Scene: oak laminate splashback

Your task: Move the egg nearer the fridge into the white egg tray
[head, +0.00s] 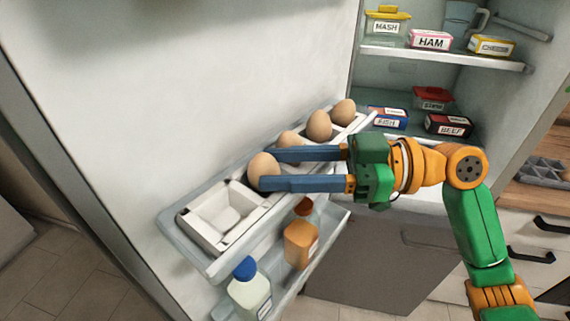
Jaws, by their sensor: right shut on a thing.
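The white egg tray (189,231) sits in the fridge door's upper shelf, with an empty square compartment at its near-left end. My right gripper (263,170) reaches in from the right and is shut on a brown egg (260,164), one blue finger on each side, at the tray just beyond the empty compartment. I cannot tell whether this egg still touches the tray. Another egg (290,140) is partly hidden behind the upper finger. Two more eggs, a middle one (319,125) and a far one (344,112), stand in the row toward the fridge interior. My left gripper is not in view.
The lower door shelf holds a blue-capped bottle (249,290) and an orange bottle (300,243). Inside the fridge, shelves hold labelled boxes such as ham (431,40) and beef (448,124). A grey egg carton (545,171) lies on the counter at right.

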